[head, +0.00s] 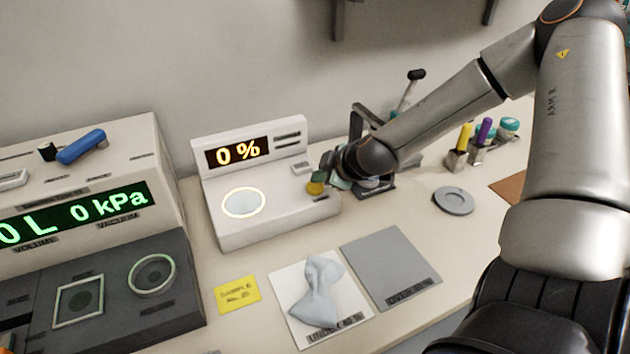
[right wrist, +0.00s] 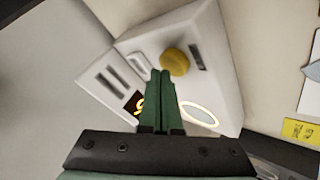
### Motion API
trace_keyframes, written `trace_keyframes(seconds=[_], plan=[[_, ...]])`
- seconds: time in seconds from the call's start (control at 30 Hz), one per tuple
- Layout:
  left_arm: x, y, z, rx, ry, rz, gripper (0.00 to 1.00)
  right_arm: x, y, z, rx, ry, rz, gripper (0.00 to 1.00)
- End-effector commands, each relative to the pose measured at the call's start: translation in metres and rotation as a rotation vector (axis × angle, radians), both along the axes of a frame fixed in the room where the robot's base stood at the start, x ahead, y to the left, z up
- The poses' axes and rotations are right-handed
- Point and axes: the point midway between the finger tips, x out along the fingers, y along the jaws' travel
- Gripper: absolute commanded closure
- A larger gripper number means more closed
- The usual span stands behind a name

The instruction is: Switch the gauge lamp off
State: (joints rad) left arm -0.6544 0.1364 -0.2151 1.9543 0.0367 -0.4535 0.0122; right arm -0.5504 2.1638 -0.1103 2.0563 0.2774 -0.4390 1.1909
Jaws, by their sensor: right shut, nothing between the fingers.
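The gauge (head: 265,222) is a white unit with a lit orange display (head: 238,151) reading "0 %" and a glowing ring (head: 243,202) on its top. A yellow knob (head: 315,188) and a small white rocker-like switch (head: 302,167) sit on its right part. In the right wrist view the knob (right wrist: 175,62), the switch (right wrist: 137,65) and the glowing ring (right wrist: 199,114) also show. My right gripper (head: 329,182) is shut and empty, close by the knob; in the wrist view its green fingertips (right wrist: 160,74) point between switch and knob. Contact cannot be told. My left gripper is out of view.
A console (head: 95,190) with a green display stands at the left. A pale bow-shaped cloth (head: 318,290) lies on a white mat, beside a grey mat (head: 388,268) and a yellow note (head: 237,294). A grey disc (head: 454,200) and a stand (head: 358,125) are at the right.

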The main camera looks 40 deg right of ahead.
Motion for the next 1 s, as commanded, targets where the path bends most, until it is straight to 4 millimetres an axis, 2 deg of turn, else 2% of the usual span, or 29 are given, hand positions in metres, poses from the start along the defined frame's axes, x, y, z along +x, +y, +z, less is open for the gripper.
trace_keyframes(seconds=[1.0], plan=[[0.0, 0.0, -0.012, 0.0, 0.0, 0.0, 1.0, 0.0, 0.0, -0.013, 0.002, 0.001, -0.001, 1.0]])
